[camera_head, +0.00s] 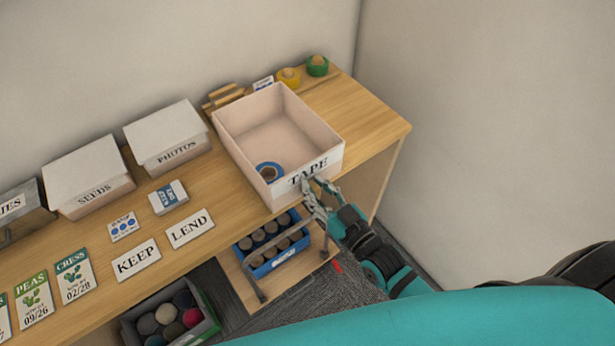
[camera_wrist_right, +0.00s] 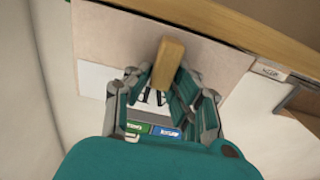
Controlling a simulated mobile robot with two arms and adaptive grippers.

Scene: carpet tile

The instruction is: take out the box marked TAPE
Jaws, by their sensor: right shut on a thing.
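The open-topped box marked TAPE (camera_head: 240,125) stands at the front of the wooden table, its labelled front near the table's edge. A blue roll of tape (camera_head: 269,171) lies inside, in its near left corner. My right gripper (camera_head: 317,192) is at the front of this box, just under the label. In the right wrist view, my right gripper (camera_wrist_right: 167,88) is shut on a wooden handle (camera_wrist_right: 168,60) in front of the box's white label (camera_wrist_right: 95,77). The label is partly hidden by the fingers. My left gripper is not in view.
Boxes marked PHOTOS (camera_head: 165,135) and SEEDS (camera_head: 88,175) stand to the left on the table (camera_head: 370,115). Yellow (camera_head: 289,77) and green (camera_head: 317,66) rolls lie behind. Below the front edge are a blue crate (camera_head: 272,243) and a bin of balls (camera_head: 205,310).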

